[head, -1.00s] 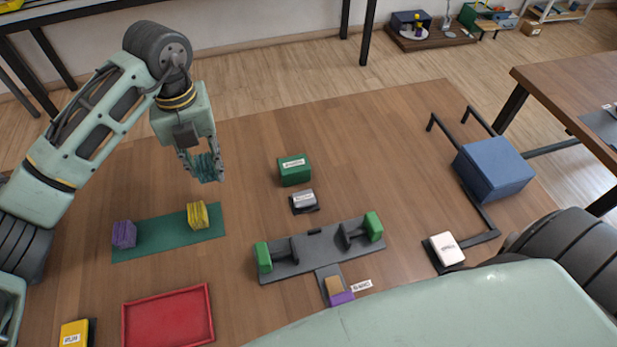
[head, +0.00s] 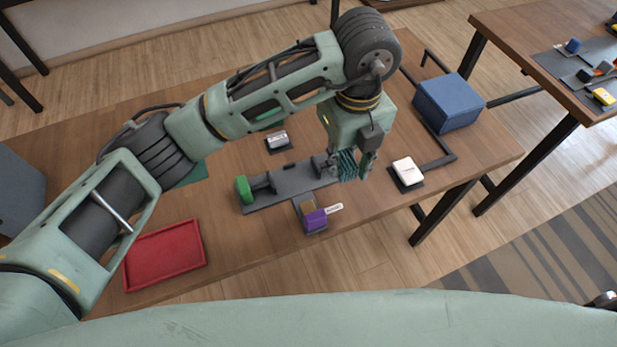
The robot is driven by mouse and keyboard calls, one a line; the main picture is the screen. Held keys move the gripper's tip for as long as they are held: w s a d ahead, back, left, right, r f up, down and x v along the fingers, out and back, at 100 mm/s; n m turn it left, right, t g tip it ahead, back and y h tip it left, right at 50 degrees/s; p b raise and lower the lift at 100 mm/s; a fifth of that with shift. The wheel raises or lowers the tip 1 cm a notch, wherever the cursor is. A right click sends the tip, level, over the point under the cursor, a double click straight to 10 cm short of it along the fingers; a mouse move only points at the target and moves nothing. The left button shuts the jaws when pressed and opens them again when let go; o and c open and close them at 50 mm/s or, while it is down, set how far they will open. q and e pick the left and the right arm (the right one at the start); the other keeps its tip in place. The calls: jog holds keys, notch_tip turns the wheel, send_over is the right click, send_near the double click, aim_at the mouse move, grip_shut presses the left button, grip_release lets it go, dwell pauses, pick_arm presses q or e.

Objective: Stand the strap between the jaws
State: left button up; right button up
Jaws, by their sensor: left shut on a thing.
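My left gripper (head: 357,168) is shut on a teal ribbed strap bundle (head: 347,166), which hangs between its fingers. It is over the right end of a dark grey fixture (head: 292,182) with jaws. The fixture's left green jaw (head: 243,189) is in plain view; the right green one is hidden behind the gripper and strap. I cannot tell whether the strap touches the fixture. My right gripper is not in view.
A tan and purple block (head: 315,219) sits at the fixture's front. A white box (head: 405,171) stands to the right, a blue box (head: 449,101) behind it. A red tray (head: 165,256) lies front left. My left arm hides most of the green mat (head: 190,177).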

pick_arm(q)
jog(key=p, duration=0.3)
send_over(294, 179)
jog(key=f, duration=0.6)
jog(key=shift+s+d, duration=0.2)
jog(key=shift+d, duration=0.1)
jog(key=shift+w+a+f, duration=0.15)
jog(key=shift+a+f, duration=0.05)
jog(key=shift+f, duration=0.2)
notch_tip(294, 179, down, 3)
jog(key=shift+f+p, duration=0.1)
jog(key=shift+p, duration=0.25)
jog(key=shift+f, duration=0.3)
jog(key=shift+f, duration=0.1)
